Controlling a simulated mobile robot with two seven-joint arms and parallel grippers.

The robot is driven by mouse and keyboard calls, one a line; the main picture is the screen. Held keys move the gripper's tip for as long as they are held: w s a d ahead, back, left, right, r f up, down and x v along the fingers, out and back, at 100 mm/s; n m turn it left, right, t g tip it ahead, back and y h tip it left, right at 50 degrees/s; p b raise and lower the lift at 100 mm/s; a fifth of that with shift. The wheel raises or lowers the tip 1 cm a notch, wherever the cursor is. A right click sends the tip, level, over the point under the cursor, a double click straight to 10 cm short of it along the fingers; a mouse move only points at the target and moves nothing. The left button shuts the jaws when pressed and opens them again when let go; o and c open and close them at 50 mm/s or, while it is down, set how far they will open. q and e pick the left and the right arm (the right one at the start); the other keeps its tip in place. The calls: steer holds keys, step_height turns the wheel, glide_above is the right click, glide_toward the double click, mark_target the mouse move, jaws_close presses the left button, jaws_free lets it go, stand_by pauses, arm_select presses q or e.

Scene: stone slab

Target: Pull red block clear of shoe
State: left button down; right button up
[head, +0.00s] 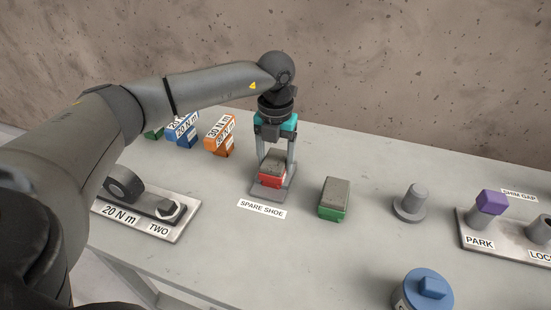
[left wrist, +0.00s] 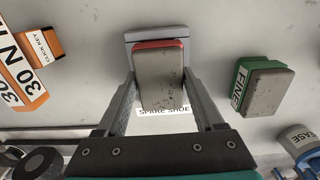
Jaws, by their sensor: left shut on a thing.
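The red block (head: 271,179), with a grey slab-like top, is at the spare shoe, a grey base plate (head: 267,193) behind the "SPARE SHOE" label (head: 262,209). My left gripper (head: 274,172) reaches straight down with its fingers on either side of the block and is shut on it. In the left wrist view the block (left wrist: 160,78) sits between the two fingers, its red edge at the far end, with the grey shoe (left wrist: 155,35) showing beyond it. I cannot tell whether the block touches the shoe. My right gripper is not in view.
A green block with grey top (head: 334,198) stands just right of the shoe. Orange (head: 220,134) and blue (head: 182,131) torque blocks stand behind left. A wrench plate (head: 150,210) lies front left. A grey peg (head: 410,203), blue-lidded container (head: 423,290) and plate with purple knob (head: 490,202) are right.

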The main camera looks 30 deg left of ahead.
arm_select(q)
steer(key=shift+s, duration=0.1)
steer(key=shift+s+d+p, duration=0.2)
steer(key=shift+s+p, duration=0.15)
steer(key=shift+s, duration=0.3)
steer(key=shift+s+d+p, duration=0.15)
steer(key=shift+s+p, duration=0.2)
steer(key=shift+s, duration=0.3)
steer(key=shift+s+d+p, duration=0.2)
steer(key=shift+s+p, duration=0.2)
steer(key=shift+s, duration=0.55)
steer(key=shift+s+d+p, duration=0.2)
steer(key=shift+s+p, duration=0.05)
steer(key=shift+s, duration=0.5)
steer(key=shift+s+d+p, duration=0.2)
steer(key=shift+s, duration=0.55)
steer(key=shift+s+d, duration=0.1)
steer(key=shift+s, duration=0.3)
steer(key=shift+s+d+r+p, duration=0.1)
steer(key=shift+s+r+p, duration=0.45)
steer(key=shift+r+p, duration=0.2)
steer(key=shift+s+d+r+p, duration=0.25)
steer(key=shift+s+r+p, duration=0.55)
steer(key=shift+s, duration=0.15)
